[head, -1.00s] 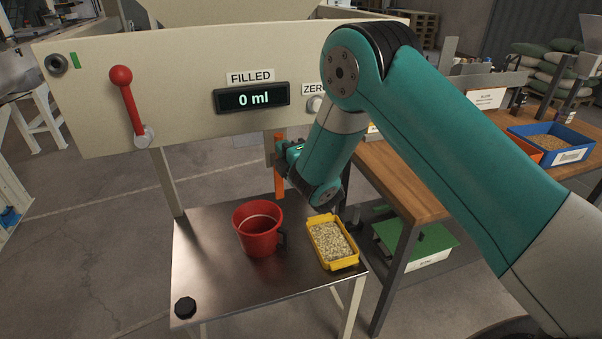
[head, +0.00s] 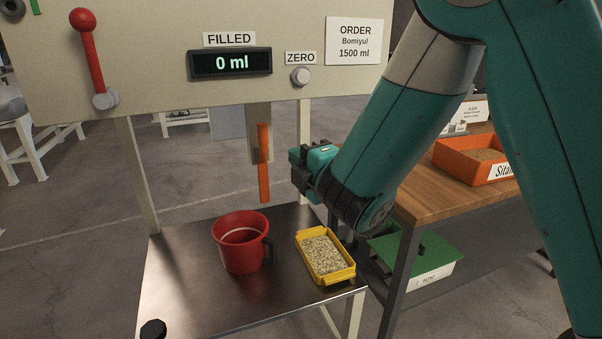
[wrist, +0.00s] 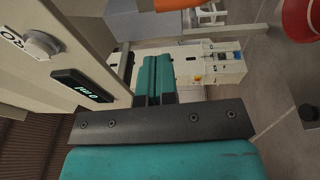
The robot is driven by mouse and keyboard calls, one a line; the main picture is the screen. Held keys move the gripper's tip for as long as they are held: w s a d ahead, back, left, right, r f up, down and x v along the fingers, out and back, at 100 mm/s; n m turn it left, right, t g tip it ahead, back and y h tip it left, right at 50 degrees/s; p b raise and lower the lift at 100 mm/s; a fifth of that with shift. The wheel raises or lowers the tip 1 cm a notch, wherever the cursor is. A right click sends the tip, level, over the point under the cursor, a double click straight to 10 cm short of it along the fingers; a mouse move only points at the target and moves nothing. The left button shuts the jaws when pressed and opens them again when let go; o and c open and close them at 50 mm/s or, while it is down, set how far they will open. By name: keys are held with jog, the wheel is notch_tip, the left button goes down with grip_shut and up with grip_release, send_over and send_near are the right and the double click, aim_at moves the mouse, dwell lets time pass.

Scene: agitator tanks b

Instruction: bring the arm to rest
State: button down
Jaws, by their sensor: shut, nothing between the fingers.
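My gripper (head: 297,167) is at the end of my teal arm, above the back right of the metal table. It is shut and empty. In the wrist view its teal fingers (wrist: 155,76) lie side by side at the middle. An orange upright bar (head: 263,163) hangs below the panel, left of my gripper, with a visible gap between them in the picture. The red jug (head: 240,251) and the yellow tray of pale grains (head: 301,242) stand on the table below my gripper. The jug also shows in the wrist view (wrist: 300,18).
The cream panel (head: 150,60) carries a red lever (head: 90,50), a display (head: 230,63) reading 0 ml and a ZERO knob (head: 301,76). A wooden bench (head: 425,205) with an orange bin (head: 455,165) stands at the right, close to my arm. The table's front left holds a black knob (head: 153,329).

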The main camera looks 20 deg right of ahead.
jog(key=s+a+r+m+g+p, duration=0.1)
jog(key=s+m+g+p, duration=0.2)
jog(key=s+m+g, duration=0.4)
jog(key=s+r+m+g+p, duration=0.2)
jog(key=s+m+g, duration=0.5)
jog(key=s, duration=1.5)
jog(key=g+p, duration=0.1)
jog(key=g, duration=0.3)
jog(key=shift+s+a+r+h, duration=0.15)
jog(key=shift+s+a+h, duration=0.15)
jog(key=shift+s+a, duration=0.1)
